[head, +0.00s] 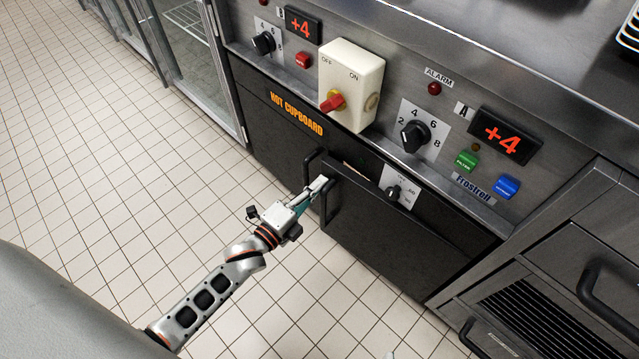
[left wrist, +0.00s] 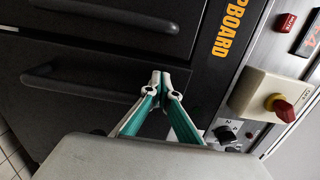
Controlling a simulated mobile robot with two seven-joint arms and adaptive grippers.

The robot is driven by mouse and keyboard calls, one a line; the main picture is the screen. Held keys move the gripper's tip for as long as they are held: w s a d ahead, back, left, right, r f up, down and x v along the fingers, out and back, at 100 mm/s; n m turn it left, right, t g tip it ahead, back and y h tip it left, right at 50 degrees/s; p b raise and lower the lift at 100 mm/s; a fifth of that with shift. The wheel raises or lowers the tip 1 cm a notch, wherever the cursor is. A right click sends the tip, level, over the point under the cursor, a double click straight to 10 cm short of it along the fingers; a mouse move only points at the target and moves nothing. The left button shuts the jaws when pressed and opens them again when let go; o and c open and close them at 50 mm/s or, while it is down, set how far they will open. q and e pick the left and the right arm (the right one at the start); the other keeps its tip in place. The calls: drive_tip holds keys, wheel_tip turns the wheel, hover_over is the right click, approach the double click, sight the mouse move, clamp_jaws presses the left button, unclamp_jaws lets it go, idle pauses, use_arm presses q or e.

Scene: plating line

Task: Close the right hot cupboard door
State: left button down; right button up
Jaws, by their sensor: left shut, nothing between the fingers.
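The right hot cupboard door (head: 385,232) is black and stands slightly ajar, its left edge out from the front and a narrow gap along its top. Its black bar handle (head: 326,203) is near that left edge and also shows in the left wrist view (left wrist: 75,82). My left gripper (head: 325,183) is shut and empty, its tips close to the upper part of this handle and the door's edge. In the left wrist view the shut fingertips (left wrist: 160,76) are in front of the dark door; contact is unclear. A pale sliver at the head view's bottom edge may be my right gripper.
The left hot cupboard door (head: 262,118) is shut, with its handle (head: 309,166) close beside the right one. A switch box (head: 351,83) with a red knob and dials project above. A drawer unit (head: 580,270) stands right. The tiled floor in front is clear.

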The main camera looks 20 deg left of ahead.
sight(325, 175)
use_arm(q)
drive_tip(key=shift+w, duration=0.1)
drive_tip(key=shift+w, duration=0.15)
drive_tip(key=w, duration=0.1)
drive_tip(key=w+h, duration=0.1)
drive_tip(key=w+d+m, duration=0.1)
drive_tip(key=shift+w+g+h, duration=0.3)
drive_tip(key=shift+w+h, duration=0.1)
drive_tip(key=shift+w+a+r, duration=0.1)
drive_tip(key=shift+w+r, duration=0.1)
drive_tip(key=shift+r, duration=0.05)
use_arm(e)
drive_tip(key=shift+s+a+f+m, duration=0.15)
drive_tip(key=shift+s+a+m, duration=0.15)
drive_tip(key=shift+s+a, duration=0.1)
use_arm(q)
drive_tip(key=shift+r, duration=0.1)
drive_tip(key=v, duration=1.2)
drive_tip(key=shift+s+f, duration=0.25)
drive_tip(key=shift+f, duration=0.05)
use_arm(e)
drive_tip(key=shift+w+d+f, duration=0.1)
drive_tip(key=shift+w, duration=0.05)
